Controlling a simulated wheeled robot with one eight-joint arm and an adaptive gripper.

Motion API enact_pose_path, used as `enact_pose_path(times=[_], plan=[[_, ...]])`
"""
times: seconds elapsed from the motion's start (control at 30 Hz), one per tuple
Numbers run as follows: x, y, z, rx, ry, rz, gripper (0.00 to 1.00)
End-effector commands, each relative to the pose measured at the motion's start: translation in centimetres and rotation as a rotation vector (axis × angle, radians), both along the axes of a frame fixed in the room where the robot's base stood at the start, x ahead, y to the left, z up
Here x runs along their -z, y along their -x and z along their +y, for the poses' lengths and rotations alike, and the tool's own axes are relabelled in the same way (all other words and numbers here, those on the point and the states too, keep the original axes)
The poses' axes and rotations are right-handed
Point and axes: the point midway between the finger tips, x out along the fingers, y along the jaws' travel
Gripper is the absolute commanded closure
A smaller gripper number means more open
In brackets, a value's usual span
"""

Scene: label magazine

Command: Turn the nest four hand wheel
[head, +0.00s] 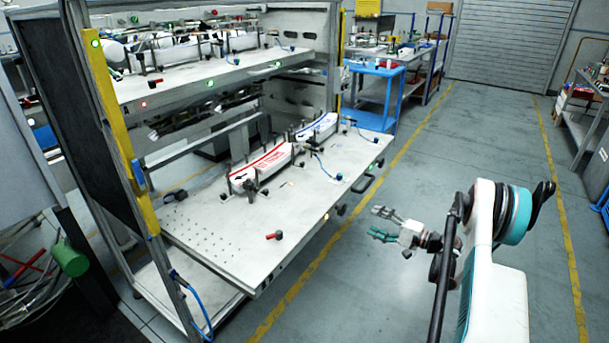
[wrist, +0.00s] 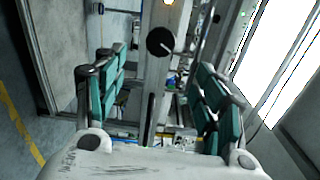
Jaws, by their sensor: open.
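A black round hand wheel (wrist: 160,42) with a pale crank handle shows ahead in the wrist view, on the shelf's front edge below an orange light (wrist: 168,3). In the head view a small dark wheel (head: 340,209) sits on that edge by an amber light (head: 326,216); I cannot read a nest number on it. My gripper (head: 375,222) is open and empty, over the aisle to the right of the shelf edge and apart from the wheel. In the wrist view the wheel lies between the teal-padded fingers (wrist: 160,68), beyond their tips.
The pulled-out shelf (head: 215,235) carries label stacks (head: 262,165), posts and a red-handled knob (head: 274,235). A dark drawer handle (head: 366,183) juts from its edge. A blue cart (head: 385,95) stands behind. The aisle floor (head: 470,125) is clear.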

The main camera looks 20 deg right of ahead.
Motion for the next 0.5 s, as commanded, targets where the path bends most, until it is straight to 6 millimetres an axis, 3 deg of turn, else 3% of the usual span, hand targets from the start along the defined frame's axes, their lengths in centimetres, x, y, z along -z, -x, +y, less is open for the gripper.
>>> enact_pose_path(times=[0.23, 0.5], plan=[[-0.12, 0.18, -0.10, 0.000, 0.112, -0.090, 0.36], [-0.16, 0.90, -0.45, 0.002, 0.571, -0.451, 0.36]])
